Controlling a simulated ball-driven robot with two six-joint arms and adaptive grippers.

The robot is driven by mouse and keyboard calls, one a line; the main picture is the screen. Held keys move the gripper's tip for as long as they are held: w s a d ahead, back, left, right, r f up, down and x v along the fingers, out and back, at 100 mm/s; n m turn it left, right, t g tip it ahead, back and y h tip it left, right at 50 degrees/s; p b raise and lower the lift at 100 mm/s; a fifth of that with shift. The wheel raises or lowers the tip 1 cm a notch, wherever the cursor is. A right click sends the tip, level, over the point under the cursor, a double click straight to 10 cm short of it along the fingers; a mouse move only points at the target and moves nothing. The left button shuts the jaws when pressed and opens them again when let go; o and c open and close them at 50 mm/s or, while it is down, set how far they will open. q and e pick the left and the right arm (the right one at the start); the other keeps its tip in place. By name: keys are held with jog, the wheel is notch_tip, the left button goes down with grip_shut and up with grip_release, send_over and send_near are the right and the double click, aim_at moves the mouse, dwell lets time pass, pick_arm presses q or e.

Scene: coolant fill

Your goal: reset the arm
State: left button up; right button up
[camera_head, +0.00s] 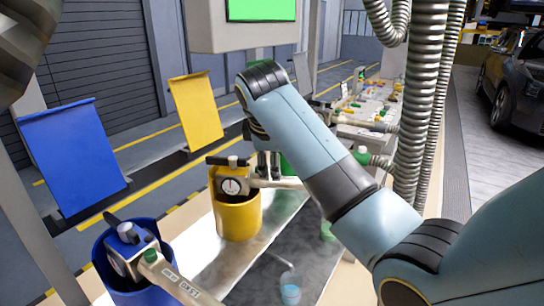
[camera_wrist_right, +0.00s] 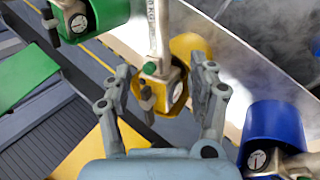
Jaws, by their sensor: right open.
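My right arm reaches in from the lower right in the head view, and its bend hides most of the right gripper. In the right wrist view my right gripper (camera_wrist_right: 167,72) is open, with one finger on each side of the yellow bucket (camera_wrist_right: 197,46) and its gauge tool (camera_wrist_right: 153,70) in the picture. Nothing is held between the fingers. I cannot tell how far the fingertips are from the tool. In the head view the yellow bucket (camera_head: 238,222) stands upright with the gauge tool (camera_head: 231,185) in its mouth.
A blue bucket (camera_head: 130,292) with a similar tool stands at the lower left. A green bucket (camera_wrist_right: 108,14) shows in the wrist view. Ribbed hoses (camera_head: 420,110) hang at right. Blue (camera_head: 70,155) and yellow (camera_head: 196,110) panels stand behind.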

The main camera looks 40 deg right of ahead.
jog(key=shift+s+a+r, duration=0.15)
jog(key=shift+s+r, duration=0.1)
jog(key=shift+r, duration=0.2)
jog(key=s+f+g+b, duration=0.2)
jog(key=s+f+b, duration=0.45)
jog(key=f, duration=0.85)
jog(key=s+f+g+y+b, duration=0.1)
jog(key=s+f+b, duration=0.2)
jog(key=s+f, duration=0.95)
jog(key=s+f+g+b, duration=0.2)
jog(key=s+f+b, duration=0.25)
jog(key=f, duration=1.45)
jog(key=s+a+f+m+t+y+b, duration=0.1)
jog(key=s+f+m+b, duration=0.8)
jog(key=s+f, duration=1.7)
jog(key=shift+s+a+f+y, duration=0.3)
jog(key=shift+s+a+y, duration=0.4)
jog(key=shift+s+a, duration=0.4)
